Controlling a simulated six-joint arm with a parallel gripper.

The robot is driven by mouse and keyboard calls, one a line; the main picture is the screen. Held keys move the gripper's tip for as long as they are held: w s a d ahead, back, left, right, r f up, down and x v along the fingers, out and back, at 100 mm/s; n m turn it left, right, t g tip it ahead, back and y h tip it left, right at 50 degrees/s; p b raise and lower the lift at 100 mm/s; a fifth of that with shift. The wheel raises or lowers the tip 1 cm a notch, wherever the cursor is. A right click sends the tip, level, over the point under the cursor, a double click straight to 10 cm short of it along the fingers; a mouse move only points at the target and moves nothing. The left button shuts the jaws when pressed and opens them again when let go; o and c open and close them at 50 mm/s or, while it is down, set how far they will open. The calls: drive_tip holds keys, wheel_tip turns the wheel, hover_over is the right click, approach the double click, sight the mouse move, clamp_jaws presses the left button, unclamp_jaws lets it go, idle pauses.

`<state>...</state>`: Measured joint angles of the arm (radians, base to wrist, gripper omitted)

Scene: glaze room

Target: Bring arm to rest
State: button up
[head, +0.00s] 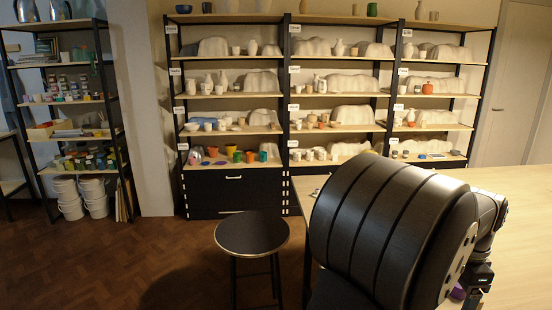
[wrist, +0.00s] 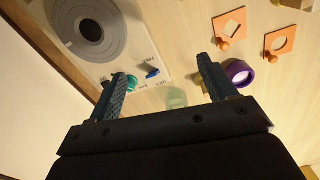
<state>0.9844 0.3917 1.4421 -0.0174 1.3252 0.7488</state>
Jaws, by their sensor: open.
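My gripper (wrist: 161,69) shows in the wrist view with its two dark fingers spread wide apart. It is open, and nothing is held between the fingers. Below it is a pale wooden table top (wrist: 190,30), which also shows at the right of the head view (head: 520,215). In the head view my large dark arm link covers much of the table, and I cannot make out the fingers there.
The wrist view shows a grey round disc (wrist: 92,42) on a pale panel, a blue piece (wrist: 152,73), a teal piece (wrist: 132,82), a purple ring (wrist: 239,74), a translucent green piece (wrist: 176,98), and orange plates (wrist: 229,27) with cutouts. A stool (head: 252,233) and loaded shelves (head: 330,90) stand beyond.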

drive_tip(key=w+d+f, duration=0.3)
drive_tip(key=w+d, duration=0.1)
drive_tip(key=d, duration=0.2)
drive_tip(key=f, duration=0.9)
drive_tip(key=shift+d+f, duration=0.25)
drive_tip(key=shift+d, duration=0.05)
drive_tip(key=shift+s+r, duration=0.1)
drive_tip(key=shift+r, duration=1.15)
drive_tip(key=shift+o, duration=0.4)
drive_tip(key=o, duration=0.4)
